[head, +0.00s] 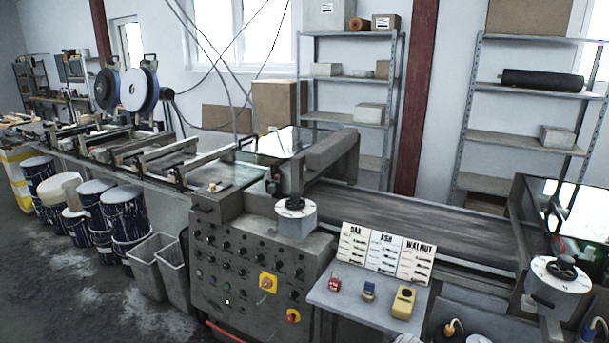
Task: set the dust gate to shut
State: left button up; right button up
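I cannot tell for certain which part is the dust gate; no label naming it is readable. A grey control panel (250,265) carries rows of dark knobs, a yellow-backed red knob (268,283) and another yellow-and-red knob (293,316). A white round dial with a dark hand knob (296,206) stands on top of the panel's right end. A similar white dial with a dark handwheel (558,272) sits at the far right of the machine. Their settings are too small to read. Neither of my grippers is in view.
A small grey shelf (372,310) holds a red item (335,283), a blue item (368,291) and a yellow device (403,302) below OAK, ASH and WALNUT cards (387,253). Grey bins (160,266) and several paint drums (95,205) stand left. Floor at lower left is clear.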

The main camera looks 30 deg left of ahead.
aim_at(215, 188)
jog(key=u, duration=1.55)
